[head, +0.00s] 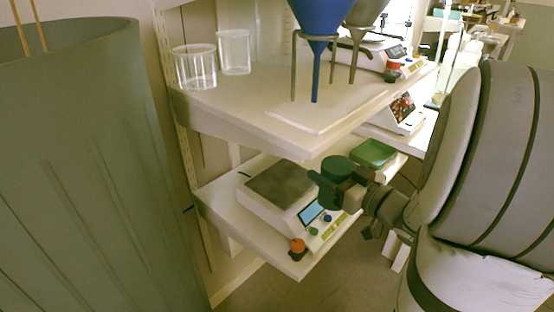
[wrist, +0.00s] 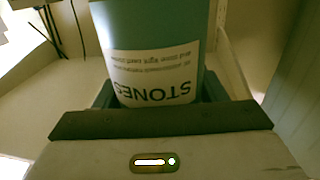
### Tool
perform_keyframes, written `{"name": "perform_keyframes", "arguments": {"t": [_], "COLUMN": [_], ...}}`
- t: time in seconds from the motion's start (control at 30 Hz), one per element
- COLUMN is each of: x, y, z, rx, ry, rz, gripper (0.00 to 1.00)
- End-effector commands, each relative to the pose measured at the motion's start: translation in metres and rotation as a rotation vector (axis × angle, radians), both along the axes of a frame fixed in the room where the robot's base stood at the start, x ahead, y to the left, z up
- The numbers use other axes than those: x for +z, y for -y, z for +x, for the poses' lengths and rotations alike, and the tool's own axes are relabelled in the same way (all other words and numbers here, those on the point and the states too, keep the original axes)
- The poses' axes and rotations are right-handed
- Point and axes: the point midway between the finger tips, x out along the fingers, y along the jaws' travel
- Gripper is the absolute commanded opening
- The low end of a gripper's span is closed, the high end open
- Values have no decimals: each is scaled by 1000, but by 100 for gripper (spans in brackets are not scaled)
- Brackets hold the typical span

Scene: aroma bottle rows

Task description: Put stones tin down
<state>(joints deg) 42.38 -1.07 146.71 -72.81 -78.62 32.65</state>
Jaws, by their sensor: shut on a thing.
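The stones tin (wrist: 150,35) is a teal-green cylinder with a white label reading STONES, upside down in the wrist view. In the head view the tin (head: 338,165) shows as a dark green cylinder beside the right edge of the lower shelf's scale. My gripper (head: 338,190) is shut on the tin, its jaws on both sides of it; it also shows in the wrist view (wrist: 155,100). The tin appears raised off the shelf. Its underside is hidden.
A scale with a dark plate (head: 281,184) stands on the lower shelf (head: 222,205), with an orange knob-like item (head: 297,246) in front. A scale with a green plate (head: 374,153) is behind. The upper shelf (head: 235,118) overhangs, holding beakers (head: 195,68) and a blue funnel (head: 322,18).

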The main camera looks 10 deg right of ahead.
Motion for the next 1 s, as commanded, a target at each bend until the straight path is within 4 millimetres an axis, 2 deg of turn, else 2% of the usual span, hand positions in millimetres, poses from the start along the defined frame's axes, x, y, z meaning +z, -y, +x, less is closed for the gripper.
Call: {"name": "perform_keyframes", "arguments": {"t": [0.03, 0.1, 0.6, 0.73, 1.0], "x": [8, 1, 0, 1, 1], "y": [-8, -16, -73, -80, -88], "z": [9, 21, 115, 129, 144], "rx": [12, 16, 29, 27, 27], "ry": [-3, 3, 4, 4, 4], "rz": [3, -2, -1, -1, 0], "gripper": [14, 14, 14, 14, 14]}}
